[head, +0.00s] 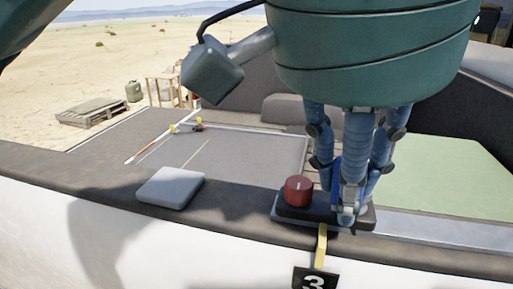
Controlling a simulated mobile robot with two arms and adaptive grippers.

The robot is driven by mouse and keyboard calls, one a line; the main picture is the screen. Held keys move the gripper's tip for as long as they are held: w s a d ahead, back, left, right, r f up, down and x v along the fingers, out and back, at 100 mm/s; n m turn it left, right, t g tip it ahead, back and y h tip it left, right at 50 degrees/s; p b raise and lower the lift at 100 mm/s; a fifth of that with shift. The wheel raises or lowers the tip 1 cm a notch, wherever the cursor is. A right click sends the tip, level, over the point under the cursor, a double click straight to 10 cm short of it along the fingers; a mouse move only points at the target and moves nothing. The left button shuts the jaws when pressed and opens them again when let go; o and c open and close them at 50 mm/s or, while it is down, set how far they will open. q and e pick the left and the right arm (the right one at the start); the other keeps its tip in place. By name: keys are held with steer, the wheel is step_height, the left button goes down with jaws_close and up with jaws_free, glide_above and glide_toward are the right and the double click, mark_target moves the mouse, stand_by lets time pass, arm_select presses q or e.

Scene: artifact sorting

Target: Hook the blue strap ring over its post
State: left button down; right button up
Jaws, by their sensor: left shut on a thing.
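My left gripper (347,205) comes down from the top with its fingers closed together over a dark block (325,211) on the ledge. A narrow bright blue piece (335,173), which looks like part of the blue strap, shows between the fingers. The fingers hide most of it, and I cannot make out its ring. I cannot pick out a post for it; the fingers and the block may cover it. My right gripper is not in view.
A red knob (298,191) sits on the block, close left of the fingers. A yellow strip (321,245) with a black "3" tag (315,281) hangs in front. A pale grey pad (171,187) lies left on the dark ledge (238,203). The ledge between is clear.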

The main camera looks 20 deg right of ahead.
arm_select(q)
steer(key=shift+f, duration=0.45)
stand_by(0.6)
steer(key=c, duration=1.3)
jaws_free()
